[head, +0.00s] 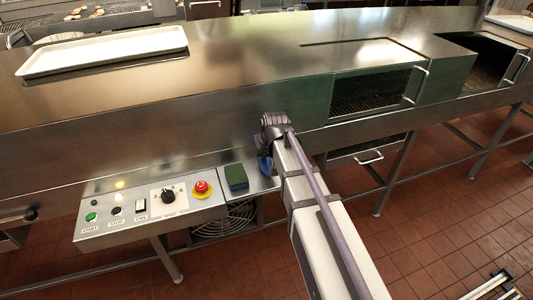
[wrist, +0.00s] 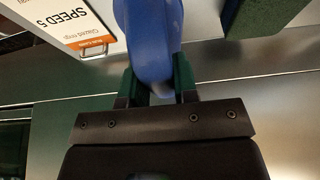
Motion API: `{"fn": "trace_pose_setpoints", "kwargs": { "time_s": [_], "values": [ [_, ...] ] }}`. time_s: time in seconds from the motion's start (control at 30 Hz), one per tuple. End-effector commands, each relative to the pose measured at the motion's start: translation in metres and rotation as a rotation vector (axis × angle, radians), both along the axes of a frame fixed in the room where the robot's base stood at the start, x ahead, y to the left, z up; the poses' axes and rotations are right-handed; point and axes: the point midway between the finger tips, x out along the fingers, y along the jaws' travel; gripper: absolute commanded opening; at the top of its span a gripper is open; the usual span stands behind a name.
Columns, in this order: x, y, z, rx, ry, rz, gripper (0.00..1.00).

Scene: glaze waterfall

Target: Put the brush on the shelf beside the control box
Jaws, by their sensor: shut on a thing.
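My gripper (wrist: 157,82) is shut on a blue thing, the brush (wrist: 150,40), with one finger on each side of it. The brush's far end runs out of the top of the wrist view. In the head view only a small blue part of the brush (head: 265,164) shows, beside my arm's end, which hides the gripper. The control box (head: 150,216), with knobs and a red button, is on the left. The shelf (head: 262,184) is a narrow metal ledge joining its right side. The brush is close to the shelf's right part; I cannot tell whether they touch.
A dark green sponge-like block (head: 236,177) lies on the shelf, left of the brush; it also shows in the wrist view (wrist: 255,15). A white "SPEED 5" card (wrist: 75,22) is at upper left there. The steel machine (head: 200,110) rises behind; a white tray (head: 105,52) lies on top.

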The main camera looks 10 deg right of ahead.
Motion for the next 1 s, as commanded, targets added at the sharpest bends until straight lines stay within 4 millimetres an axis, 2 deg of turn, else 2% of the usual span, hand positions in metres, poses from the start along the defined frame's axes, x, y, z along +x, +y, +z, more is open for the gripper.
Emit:
{"fn": "trace_pose_setpoints", "kwargs": {
  "time_s": [0.6, 0.63, 0.93, 1.0],
  "values": [
    [0.0, 0.0, -0.013, 0.0, 0.0, 0.0, 0.01],
    [0.0, 0.0, -0.013, 0.0, 0.0, 0.0, 0.28],
    [0.0, 0.0, -0.012, 0.0, 0.0, 0.0, 0.57],
    [0.0, 0.0, -0.012, 0.0, 0.0, 0.0, 0.57]
  ]
}}
